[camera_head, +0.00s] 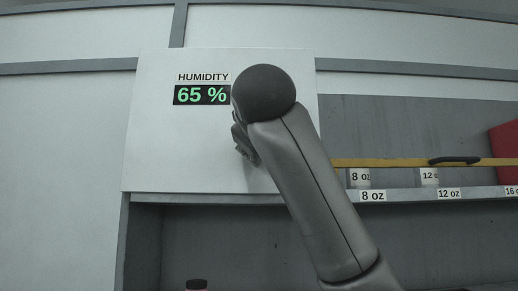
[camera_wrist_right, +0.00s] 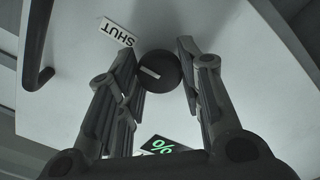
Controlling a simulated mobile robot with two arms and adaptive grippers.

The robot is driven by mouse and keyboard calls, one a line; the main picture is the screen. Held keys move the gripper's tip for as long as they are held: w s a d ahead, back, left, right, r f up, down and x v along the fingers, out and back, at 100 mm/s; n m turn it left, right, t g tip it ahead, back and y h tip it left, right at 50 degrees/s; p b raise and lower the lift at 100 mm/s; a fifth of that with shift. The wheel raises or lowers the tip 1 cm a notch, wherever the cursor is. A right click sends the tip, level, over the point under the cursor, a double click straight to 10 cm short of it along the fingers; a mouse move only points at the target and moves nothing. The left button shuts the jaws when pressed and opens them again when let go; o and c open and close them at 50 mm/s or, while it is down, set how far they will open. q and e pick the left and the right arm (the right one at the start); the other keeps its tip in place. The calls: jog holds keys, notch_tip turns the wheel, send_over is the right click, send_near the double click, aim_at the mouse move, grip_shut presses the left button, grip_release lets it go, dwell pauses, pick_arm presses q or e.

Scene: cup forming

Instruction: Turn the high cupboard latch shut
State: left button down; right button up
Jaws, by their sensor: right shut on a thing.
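The high cupboard door (camera_head: 160,130) is a flat pale panel and looks closed in the head view. The latch (camera_wrist_right: 160,72) is a round dark knob with a short white mark, seen in the right wrist view. The mark slants left and slightly up in that view. A SHUT label (camera_wrist_right: 117,32) sits up and left of the knob, and the mark does not point squarely at it. My right gripper (camera_wrist_right: 158,62) has its fingers on both sides of the knob and is shut on it. In the head view my right arm hides the latch. My left gripper is out of view.
A humidity display (camera_head: 201,95) reading 65 % is on the door. A dark bar handle (camera_wrist_right: 38,50) shows at the left in the wrist view. Right of the door is a shelf with size labels (camera_head: 373,196), a yellow strip (camera_head: 390,163) and a red object (camera_head: 505,150).

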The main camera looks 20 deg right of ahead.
dwell(0.6)
jog(key=o, duration=1)
jog(key=shift+w, duration=0.1)
jog(key=shift+o, duration=0.2)
jog(key=v, duration=1.2)
